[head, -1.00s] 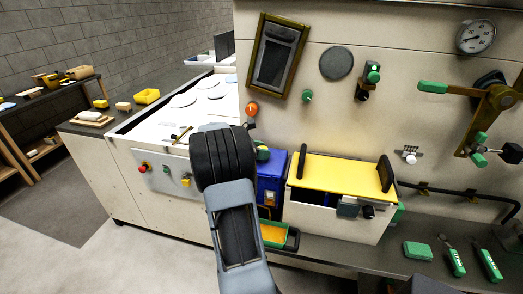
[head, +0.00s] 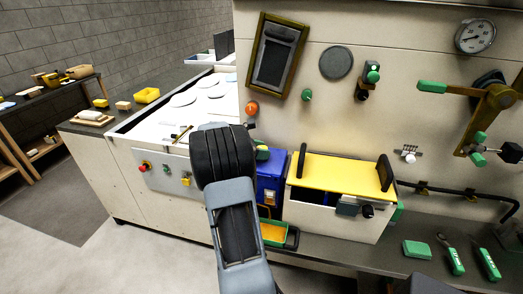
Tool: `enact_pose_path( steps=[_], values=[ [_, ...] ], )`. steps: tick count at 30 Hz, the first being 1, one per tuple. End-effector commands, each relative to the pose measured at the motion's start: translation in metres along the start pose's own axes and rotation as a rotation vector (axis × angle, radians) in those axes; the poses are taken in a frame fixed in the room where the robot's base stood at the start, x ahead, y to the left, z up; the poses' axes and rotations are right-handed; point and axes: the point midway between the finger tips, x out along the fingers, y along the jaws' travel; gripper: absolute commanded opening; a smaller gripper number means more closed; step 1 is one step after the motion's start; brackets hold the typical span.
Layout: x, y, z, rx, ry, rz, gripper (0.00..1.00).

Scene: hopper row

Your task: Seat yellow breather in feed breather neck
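My arm rises from the bottom middle of the head view in front of the blue bin. My gripper does not show; the thick dark joint of my arm seems to hide it. A small yellow and green part (head: 262,153) shows just right of that joint, above the blue bin (head: 270,185). I cannot tell whether it is the yellow breather or what bears it. I cannot make out the feed breather neck for certain.
A white hopper box with a yellow lid (head: 345,174) and dark handles stands right of my arm. An orange-lined green tray (head: 273,233) lies below. A green block (head: 417,250) and green-handled tools lie on the right ledge. A gauge (head: 475,36) and lever are on the wall.

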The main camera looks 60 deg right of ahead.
Motion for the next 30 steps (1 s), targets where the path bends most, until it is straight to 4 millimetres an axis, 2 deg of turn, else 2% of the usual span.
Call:
enact_pose_path(
  steps=[1,8,17,23,30],
  values=[
    [0.002,-0.002,-0.007,-0.01,0.009,-0.005,0.49],
    [0.001,-0.001,-0.005,-0.006,0.006,-0.004,0.71],
    [-0.002,-0.001,-0.003,-0.002,0.004,-0.002,0.72],
    [-0.028,0.0,-0.003,-0.001,0.003,0.001,0.72],
    [-0.078,0.0,-0.004,-0.002,0.004,0.002,0.72]
  ],
)
